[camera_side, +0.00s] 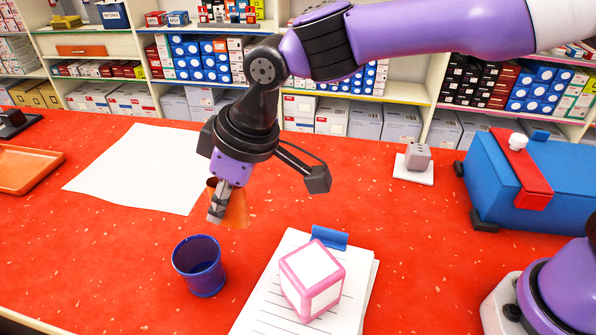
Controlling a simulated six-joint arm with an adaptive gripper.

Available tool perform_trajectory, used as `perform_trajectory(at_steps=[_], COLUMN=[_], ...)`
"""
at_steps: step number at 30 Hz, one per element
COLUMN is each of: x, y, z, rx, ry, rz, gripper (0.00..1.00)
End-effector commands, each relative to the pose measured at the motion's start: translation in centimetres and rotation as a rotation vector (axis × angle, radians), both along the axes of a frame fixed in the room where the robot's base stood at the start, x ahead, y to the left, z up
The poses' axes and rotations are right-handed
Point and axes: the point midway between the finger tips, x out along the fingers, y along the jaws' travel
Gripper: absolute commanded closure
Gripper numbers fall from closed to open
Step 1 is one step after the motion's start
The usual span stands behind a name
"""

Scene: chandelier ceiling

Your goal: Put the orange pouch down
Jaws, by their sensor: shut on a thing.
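The orange pouch (237,211) is a small orange, tapering shape, partly hidden behind the fingers of my gripper (217,213). My gripper points down and is shut on the pouch above the red table (420,230). The pouch hangs to the right of the white sheet and up-picture from the blue cup. I cannot tell how far its lower edge is from the table.
A dark blue cup (200,267) stands in front. A pink-and-white cube (312,278) sits on a clipboard of paper (265,302). A white sheet (140,168) lies left, beside an orange tray (27,168). A blue case (525,172) and a grey dice-like block (417,156) stand right.

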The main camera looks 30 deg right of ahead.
Motion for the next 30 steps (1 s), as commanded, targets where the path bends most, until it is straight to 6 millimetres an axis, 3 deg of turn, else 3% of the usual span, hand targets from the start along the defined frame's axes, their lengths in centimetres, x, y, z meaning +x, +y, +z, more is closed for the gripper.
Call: perform_trajectory(at_steps=[6, 12, 17, 24, 30], x=[4.9, 8.1, 8.8, 8.8, 8.8], y=[-3.1, -4.9, -5.4, -5.4, -5.3], z=[-3.5, -5.7, -6.5, -9.9, -10.1], rx=[-0.001, 0.000, 0.000, -0.001, 0.001], ry=[0.002, 0.000, 0.001, 0.001, -0.002], rz=[-0.007, -0.003, -0.001, 0.000, 0.000], gripper=[1.00, 1.00, 1.00, 1.00, 1.00])
